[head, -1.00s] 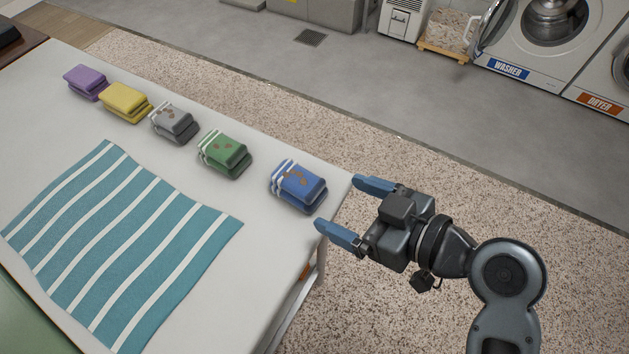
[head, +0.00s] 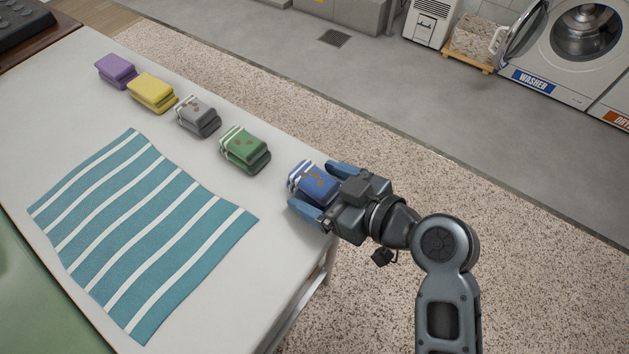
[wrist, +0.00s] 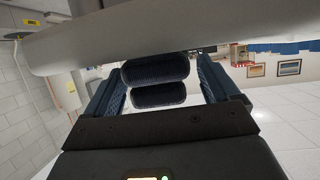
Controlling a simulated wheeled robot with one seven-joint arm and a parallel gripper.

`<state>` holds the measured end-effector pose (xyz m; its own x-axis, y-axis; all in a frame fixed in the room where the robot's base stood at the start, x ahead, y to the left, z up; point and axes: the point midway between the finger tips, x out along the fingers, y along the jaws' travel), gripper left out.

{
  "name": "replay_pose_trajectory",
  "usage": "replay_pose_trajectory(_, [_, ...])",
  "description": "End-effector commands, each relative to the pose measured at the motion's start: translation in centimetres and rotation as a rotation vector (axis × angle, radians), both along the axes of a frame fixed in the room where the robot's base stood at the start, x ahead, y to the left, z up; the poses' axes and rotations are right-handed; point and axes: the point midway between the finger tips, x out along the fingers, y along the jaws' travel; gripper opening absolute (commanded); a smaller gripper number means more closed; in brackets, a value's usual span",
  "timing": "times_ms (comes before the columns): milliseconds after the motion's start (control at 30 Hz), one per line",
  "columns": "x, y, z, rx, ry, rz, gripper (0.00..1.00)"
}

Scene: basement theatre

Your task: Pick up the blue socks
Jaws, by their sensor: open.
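The blue socks (head: 312,184), a folded bundle with white stripes and a brown mark, lie near the right end of the white table (head: 215,180). My gripper (head: 316,187) is open, with one blue finger on each side of the socks in the head view. The gripper body hides part of their right end. In the wrist view, the dark blue socks (wrist: 158,82) show as two stacked rolls between the open fingers (wrist: 160,92). I cannot tell whether the fingers touch them.
Green (head: 245,150), grey (head: 197,117), yellow (head: 152,94) and purple (head: 116,70) sock bundles lie in a row to the left. A teal striped cloth (head: 145,235) lies in front of them. A washer (head: 570,50) stands at the back right.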

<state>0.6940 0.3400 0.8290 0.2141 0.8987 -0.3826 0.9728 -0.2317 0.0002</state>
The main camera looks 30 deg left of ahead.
Motion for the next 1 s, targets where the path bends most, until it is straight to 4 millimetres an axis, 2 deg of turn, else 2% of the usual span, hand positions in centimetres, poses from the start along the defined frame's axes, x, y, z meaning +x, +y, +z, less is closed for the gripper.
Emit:
replay_pose_trajectory(67, [-0.01,-0.02,0.00,0.000,0.000,0.000,0.88])
replay_pose_trajectory(633, [-0.02,-0.06,0.00,0.000,0.000,0.000,0.34])
replay_pose_trajectory(1000, [0.00,-0.05,0.51,0.001,-0.002,0.001,0.33])
